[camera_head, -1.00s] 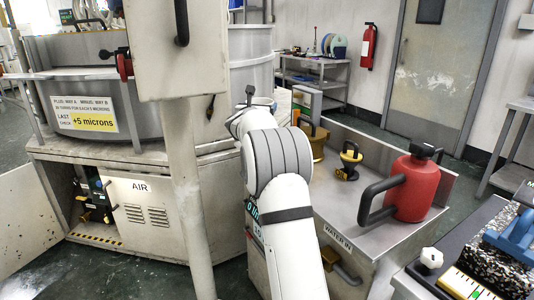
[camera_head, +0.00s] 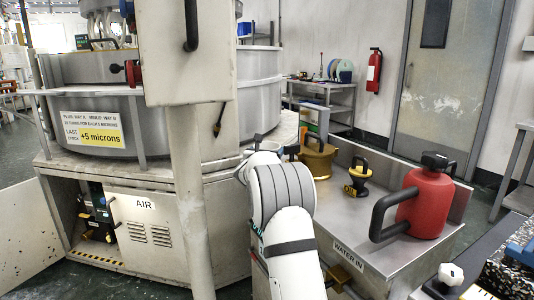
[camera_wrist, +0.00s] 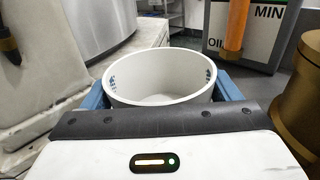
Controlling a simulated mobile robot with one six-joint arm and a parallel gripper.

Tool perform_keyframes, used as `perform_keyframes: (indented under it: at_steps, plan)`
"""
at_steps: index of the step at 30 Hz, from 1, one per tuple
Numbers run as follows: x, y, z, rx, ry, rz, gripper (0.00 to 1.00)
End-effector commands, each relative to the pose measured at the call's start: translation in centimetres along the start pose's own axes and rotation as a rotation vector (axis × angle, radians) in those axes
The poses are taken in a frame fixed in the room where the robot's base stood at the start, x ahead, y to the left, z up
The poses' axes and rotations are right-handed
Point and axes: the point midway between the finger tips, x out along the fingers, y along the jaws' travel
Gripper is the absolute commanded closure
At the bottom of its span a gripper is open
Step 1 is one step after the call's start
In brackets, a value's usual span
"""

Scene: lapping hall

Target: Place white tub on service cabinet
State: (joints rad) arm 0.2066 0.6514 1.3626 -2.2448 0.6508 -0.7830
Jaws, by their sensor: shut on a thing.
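A round white tub (camera_wrist: 160,85) with blue marks inside its wall sits between the blue fingers of my gripper (camera_wrist: 164,96) in the wrist view. The gripper is shut on it. The tub is upright, open at the top and looks empty; its underside is hidden. A steel-topped cabinet (camera_head: 395,254) marked WATER IN stands right of my arm and may be the service cabinet.
The steel top carries a red jug (camera_head: 424,205), a black-and-yellow handled tool (camera_head: 357,178) and a brass pot (camera_head: 317,160). A brass cylinder (camera_wrist: 300,105) is close on the right in the wrist view. A lapping machine (camera_head: 110,120) stands left.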

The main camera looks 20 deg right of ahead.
Motion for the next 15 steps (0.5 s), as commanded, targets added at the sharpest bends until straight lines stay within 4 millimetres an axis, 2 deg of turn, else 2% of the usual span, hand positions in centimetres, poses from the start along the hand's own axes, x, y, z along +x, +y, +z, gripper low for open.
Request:
perform_keyframes:
  at_steps: [5,6,11,15]
  plan:
    - [0.00,0.00,-0.42,0.000,0.000,0.000,0.44]
    - [0.00,0.00,-0.23,0.000,0.000,0.000,0.14]
    - [0.00,0.00,-0.22,-0.001,0.000,0.000,0.01]
    - [0.00,0.00,-0.22,-0.001,0.000,0.000,0.00]
